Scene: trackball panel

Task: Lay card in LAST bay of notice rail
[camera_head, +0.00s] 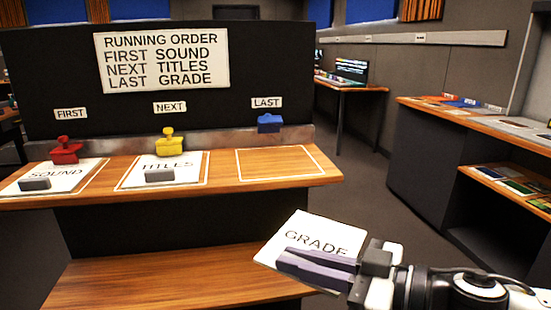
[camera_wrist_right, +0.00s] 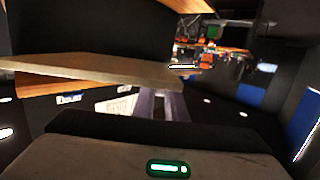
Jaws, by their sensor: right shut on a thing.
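A white card reading GRADE (camera_head: 303,228) is held by my right gripper (camera_head: 290,262), whose purple fingers are shut on its lower edge. The card is tilted in front of and below the counter's right end, apart from it. The LAST bay (camera_head: 280,163) is a bare wooden area inside a white outline, with a blue clip (camera_head: 269,123) behind it and a LAST label (camera_head: 266,102) above. In the right wrist view the fingers (camera_wrist_right: 162,103) show, but I cannot make out the card clearly. My left gripper is not in view.
The SOUND card (camera_head: 62,172) and TITLES card (camera_head: 182,164) lie in the other bays, each with a grey block. Red (camera_head: 66,150) and yellow (camera_head: 169,142) clips stand behind them. A lower wooden shelf (camera_head: 170,275) juts out below. Side shelving (camera_head: 430,160) stands at right.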

